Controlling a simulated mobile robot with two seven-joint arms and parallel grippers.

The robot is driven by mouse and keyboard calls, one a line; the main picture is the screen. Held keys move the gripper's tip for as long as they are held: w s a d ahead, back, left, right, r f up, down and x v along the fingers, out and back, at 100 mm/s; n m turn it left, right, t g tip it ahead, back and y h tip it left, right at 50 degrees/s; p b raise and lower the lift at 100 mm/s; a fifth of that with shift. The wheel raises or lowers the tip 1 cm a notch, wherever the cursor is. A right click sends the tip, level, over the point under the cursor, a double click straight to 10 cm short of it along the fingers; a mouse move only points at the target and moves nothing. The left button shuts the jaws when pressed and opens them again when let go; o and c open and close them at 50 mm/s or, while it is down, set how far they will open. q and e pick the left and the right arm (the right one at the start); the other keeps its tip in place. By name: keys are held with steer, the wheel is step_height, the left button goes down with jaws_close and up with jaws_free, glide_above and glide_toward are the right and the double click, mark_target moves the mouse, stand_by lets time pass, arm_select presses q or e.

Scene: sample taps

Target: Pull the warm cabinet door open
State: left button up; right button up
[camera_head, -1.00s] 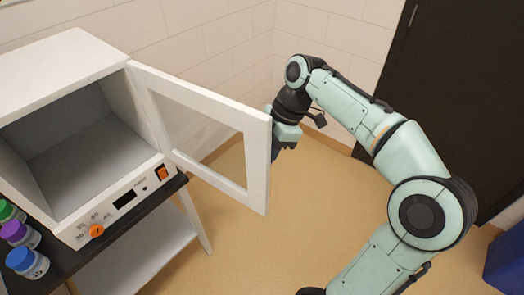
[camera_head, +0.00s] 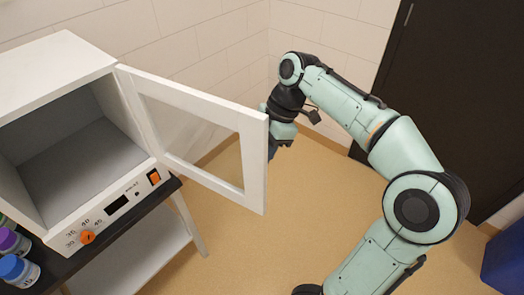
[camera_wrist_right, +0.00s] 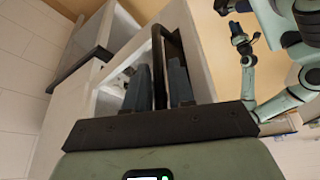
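The warm cabinet (camera_head: 45,62) is a white box at the left with an empty grey interior. Its white-framed glass door (camera_head: 254,165) stands wide open, swung out to the right; the door also shows in the right wrist view (camera_wrist_right: 200,65). My right gripper (camera_head: 272,150) is at the door's free edge, its fingers mostly hidden behind the frame. In the right wrist view, the fingers of my right gripper (camera_wrist_right: 160,85) lie close on both sides of the dark door handle (camera_wrist_right: 158,45). My left gripper does not show in the head view.
The cabinet stands on a dark-topped table (camera_head: 110,245) with a lower white shelf (camera_head: 150,255). Capped bottles (camera_head: 18,270) stand at its front left. Tiled wall is behind, a dark room door (camera_head: 455,90) and blue bin (camera_head: 505,265) at right. Floor below the cabinet door is clear.

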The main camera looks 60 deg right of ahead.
steer(key=shift+r, duration=0.1)
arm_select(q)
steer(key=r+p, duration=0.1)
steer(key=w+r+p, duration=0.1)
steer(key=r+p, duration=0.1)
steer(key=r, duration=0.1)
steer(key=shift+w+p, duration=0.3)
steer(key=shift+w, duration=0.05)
arm_select(e)
steer(key=v, duration=1.3)
